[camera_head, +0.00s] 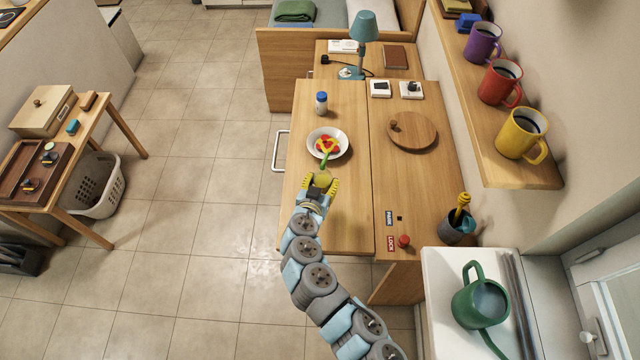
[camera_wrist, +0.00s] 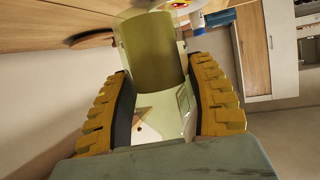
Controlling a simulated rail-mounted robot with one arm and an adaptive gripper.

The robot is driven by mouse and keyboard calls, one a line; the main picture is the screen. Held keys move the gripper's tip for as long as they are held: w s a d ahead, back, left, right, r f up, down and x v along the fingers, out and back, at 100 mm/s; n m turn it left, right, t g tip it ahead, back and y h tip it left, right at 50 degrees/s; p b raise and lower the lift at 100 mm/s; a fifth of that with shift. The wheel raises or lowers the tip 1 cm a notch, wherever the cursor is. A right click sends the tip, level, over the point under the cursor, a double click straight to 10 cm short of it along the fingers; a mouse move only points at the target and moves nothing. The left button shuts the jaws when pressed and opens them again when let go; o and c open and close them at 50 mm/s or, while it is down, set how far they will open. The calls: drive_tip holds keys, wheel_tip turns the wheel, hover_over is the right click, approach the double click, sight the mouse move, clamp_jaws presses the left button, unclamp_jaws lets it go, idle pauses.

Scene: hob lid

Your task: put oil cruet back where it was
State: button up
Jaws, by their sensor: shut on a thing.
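The oil cruet (camera_wrist: 152,50), with olive-yellow oil in clear glass, is between the fingers of my gripper (camera_wrist: 158,95) in the wrist view. The fingers are shut on it. In the head view my gripper (camera_head: 320,183) is over the near left part of the wooden worktop (camera_head: 345,225), just in front of the white plate (camera_head: 341,151). The cruet shows there only as a small yellow-green patch (camera_head: 322,178), mostly hidden by the gripper. I cannot tell whether its base touches the worktop.
The plate holds red and yellow food, with a green long thing over it. A blue-capped shaker (camera_head: 321,103) stands behind. A round wooden board (camera_head: 412,131) lies on the right panel. A dark utensil pot (camera_head: 458,227) and red knob (camera_head: 404,241) are at near right.

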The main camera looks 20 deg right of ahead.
drive_tip(key=shift+w+d+f+b, duration=0.1)
drive_tip(key=shift+w+d+f, duration=0.05)
drive_tip(key=shift+w+f, duration=0.6)
drive_tip(key=shift+w+d+f+b, duration=0.2)
drive_tip(key=shift+w+f, duration=0.35)
drive_tip(key=shift+f, duration=0.45)
drive_tip(key=shift+w+d+f+b, duration=0.1)
drive_tip(key=shift+w+d+f, duration=0.05)
drive_tip(key=shift+w+f, duration=0.6)
drive_tip(key=shift+f, duration=1.65)
drive_tip(key=shift+f+b, duration=0.2)
drive_tip(key=shift+b, duration=0.35)
drive_tip(key=o, duration=1.2)
drive_tip(key=shift+r, duration=0.1)
